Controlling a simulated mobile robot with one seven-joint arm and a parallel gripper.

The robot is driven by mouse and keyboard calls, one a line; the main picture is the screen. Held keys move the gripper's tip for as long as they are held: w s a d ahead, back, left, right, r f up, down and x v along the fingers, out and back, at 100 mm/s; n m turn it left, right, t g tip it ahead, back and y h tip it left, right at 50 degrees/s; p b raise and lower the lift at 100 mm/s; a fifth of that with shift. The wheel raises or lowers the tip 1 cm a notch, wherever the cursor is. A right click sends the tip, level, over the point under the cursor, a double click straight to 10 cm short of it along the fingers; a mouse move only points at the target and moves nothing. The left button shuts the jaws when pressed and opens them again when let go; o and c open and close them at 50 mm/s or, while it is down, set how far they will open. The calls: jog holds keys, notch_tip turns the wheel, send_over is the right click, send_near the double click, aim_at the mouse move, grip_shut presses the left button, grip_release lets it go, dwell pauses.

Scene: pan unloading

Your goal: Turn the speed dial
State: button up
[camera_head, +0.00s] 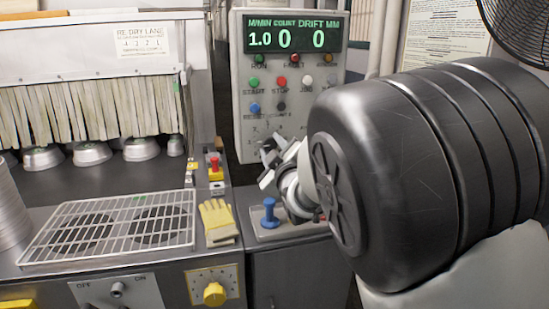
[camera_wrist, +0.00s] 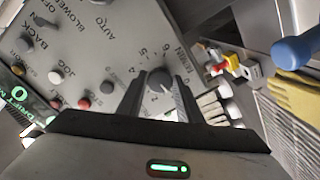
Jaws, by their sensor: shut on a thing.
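The grey speed dial (camera_wrist: 159,79) sits on the control panel in the wrist view, with a numbered scale and M/MIN lettering around it. My gripper (camera_wrist: 160,82) has one finger on each side of the dial and is shut on it. In the head view my gripper (camera_head: 270,160) reaches the lower part of the grey control panel (camera_head: 303,98). There the dial is hidden by my gripper and arm. The green display (camera_head: 292,37) reads 1.0 for M/MIN, 0 for count and 0 for drift.
Several coloured buttons sit above the dial. A blue-knobbed lever (camera_head: 270,213), yellow glove (camera_head: 217,221) and red-and-yellow switch (camera_head: 215,168) stand below and left. A yellow knob (camera_head: 214,293) is on the front face. Pans (camera_head: 92,153) sit under a strip curtain (camera_head: 95,108).

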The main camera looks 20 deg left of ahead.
jog(key=shift+n+b, duration=1)
jog(key=shift+n, duration=0.6)
jog(key=o, duration=1)
jog(key=shift+o, duration=0.2)
jog(key=p+v, duration=0.1)
jog(key=v, duration=1.6)
jog(key=shift+s, duration=0.2)
